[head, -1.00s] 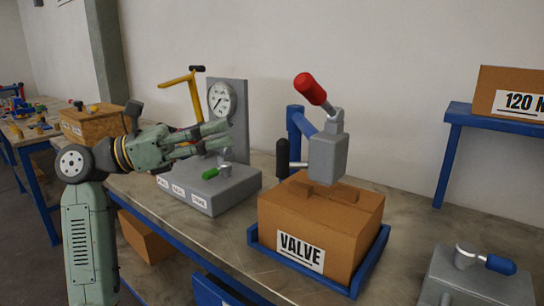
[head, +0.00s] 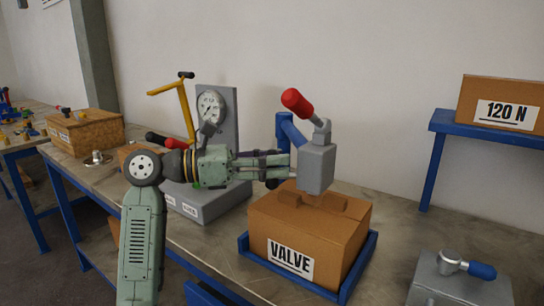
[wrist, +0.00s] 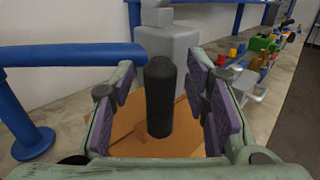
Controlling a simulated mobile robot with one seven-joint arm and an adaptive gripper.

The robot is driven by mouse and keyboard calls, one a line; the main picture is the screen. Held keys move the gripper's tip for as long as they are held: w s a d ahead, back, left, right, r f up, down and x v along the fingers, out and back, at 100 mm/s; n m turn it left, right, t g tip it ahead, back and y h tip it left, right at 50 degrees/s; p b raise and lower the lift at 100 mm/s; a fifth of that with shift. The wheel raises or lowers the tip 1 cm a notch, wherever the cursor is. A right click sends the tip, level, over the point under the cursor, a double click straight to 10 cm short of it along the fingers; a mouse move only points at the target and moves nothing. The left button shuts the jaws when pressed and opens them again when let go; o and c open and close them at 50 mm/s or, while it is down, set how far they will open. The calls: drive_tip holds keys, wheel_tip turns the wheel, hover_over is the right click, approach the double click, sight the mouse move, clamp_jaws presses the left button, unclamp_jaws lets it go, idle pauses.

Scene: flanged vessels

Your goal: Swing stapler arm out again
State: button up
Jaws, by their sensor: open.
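The stapler has a grey head (head: 317,167) with a red lever (head: 298,102) on a blue arm (head: 290,130). The head is over the VALVE carton (head: 330,228), close above its top flaps. A black grip (wrist: 160,97) sticks out from the head toward my wrist camera. My gripper (head: 284,166) is open and level beside the head, its fingertips close to it. In the wrist view, the black grip stands between the open purple-padded fingers, with gaps on both sides. In the head view, the fingers mostly hide the grip.
The carton sits in a blue tray (head: 352,280) on the bench. A grey gauge fixture (head: 217,125) with a yellow lever (head: 184,110) stands behind my wrist. A grey block with a blue handle (head: 462,285) is at right. A blue shelf (head: 480,128) holds a 120 N carton.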

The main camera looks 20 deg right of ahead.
drive_tip(key=shift+c, duration=0.6)
clamp_jaws()
idle(0.4)
